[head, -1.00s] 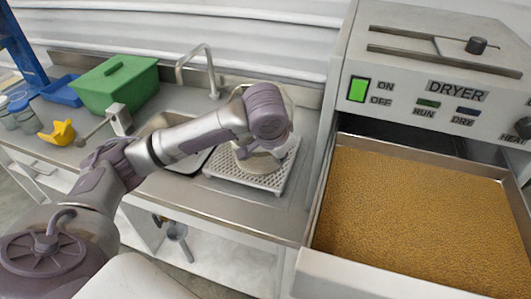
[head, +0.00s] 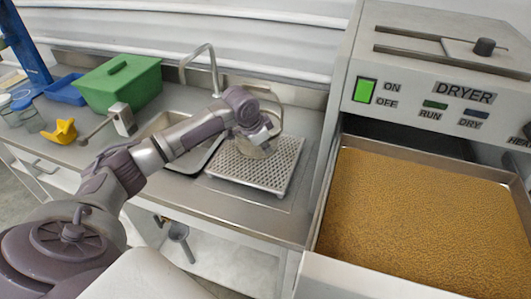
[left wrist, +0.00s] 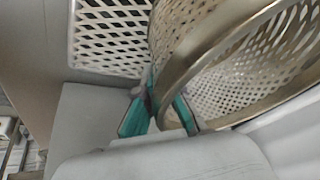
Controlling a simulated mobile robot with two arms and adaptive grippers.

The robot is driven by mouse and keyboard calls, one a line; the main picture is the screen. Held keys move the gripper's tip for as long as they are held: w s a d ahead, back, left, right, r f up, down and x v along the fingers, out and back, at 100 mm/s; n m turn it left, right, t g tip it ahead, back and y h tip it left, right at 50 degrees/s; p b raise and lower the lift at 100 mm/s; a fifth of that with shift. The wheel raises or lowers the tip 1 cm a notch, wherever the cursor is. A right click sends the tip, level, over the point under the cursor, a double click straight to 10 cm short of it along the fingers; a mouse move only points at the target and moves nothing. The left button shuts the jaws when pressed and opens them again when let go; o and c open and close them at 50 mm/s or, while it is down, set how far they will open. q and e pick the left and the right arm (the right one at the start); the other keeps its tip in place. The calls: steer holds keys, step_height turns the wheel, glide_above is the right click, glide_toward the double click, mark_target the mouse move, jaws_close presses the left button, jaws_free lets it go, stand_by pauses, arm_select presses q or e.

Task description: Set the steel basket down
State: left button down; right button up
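The steel basket (head: 257,152) is perforated with a broad metal rim. In the head view it is at the back of the perforated drain rack (head: 265,176), largely hidden behind my left gripper (head: 266,131). The left wrist view shows the basket (left wrist: 235,80) large and close, with its rim tilted in the picture. My left gripper (left wrist: 160,112) has its teal-padded fingers on either side of the basket's edge and appears shut on it. The rack (left wrist: 112,30) shows beside the basket there. I cannot tell whether the basket touches the rack. My right gripper is not in view.
A faucet (head: 213,66) stands behind the sink, close to my left arm. A green bin (head: 120,85) and yellow scoop (head: 62,131) are at left. The dryer (head: 440,75) and its grain-filled tray (head: 318,215) bound the right. The rack's front half is clear.

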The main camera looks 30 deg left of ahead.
mark_target(268, 156)
arm_select(q)
step_height(268, 156, down, 2)
steer(key=shift+f, duration=0.55)
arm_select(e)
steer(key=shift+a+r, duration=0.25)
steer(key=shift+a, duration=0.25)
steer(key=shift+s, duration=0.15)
arm_select(q)
steer(key=c, duration=1.8)
jaws_free()
steer(key=shift+f, duration=0.15)
steer(key=o, duration=0.5)
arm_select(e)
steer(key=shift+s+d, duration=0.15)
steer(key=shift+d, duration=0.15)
